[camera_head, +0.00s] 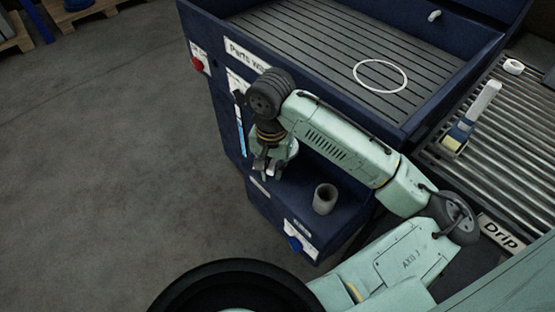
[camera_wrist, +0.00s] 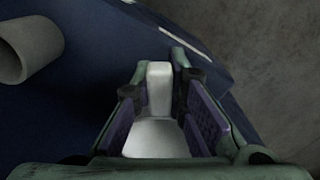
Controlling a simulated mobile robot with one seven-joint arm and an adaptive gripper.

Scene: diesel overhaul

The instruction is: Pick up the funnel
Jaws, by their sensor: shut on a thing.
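My gripper (camera_head: 267,170) hangs over the left part of the dark blue ledge on the front of the parts washer. In the wrist view my gripper (camera_wrist: 162,95) has its two purple-padded fingers on either side of a pale, whitish piece, the funnel (camera_wrist: 159,85). It is shut on it. A narrow upright part shows between the fingers, and a wider rounded part (camera_wrist: 153,138) shows nearer the camera. The rest of the funnel is hidden by the fingers, and in the head view I cannot make it out clearly.
A grey open cylinder (camera_head: 325,198) stands on the ledge right of my gripper; it also shows in the wrist view (camera_wrist: 27,48). The washer basin (camera_head: 300,50) holds a white ring (camera_head: 380,76). A roller conveyor (camera_head: 500,150) lies right.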

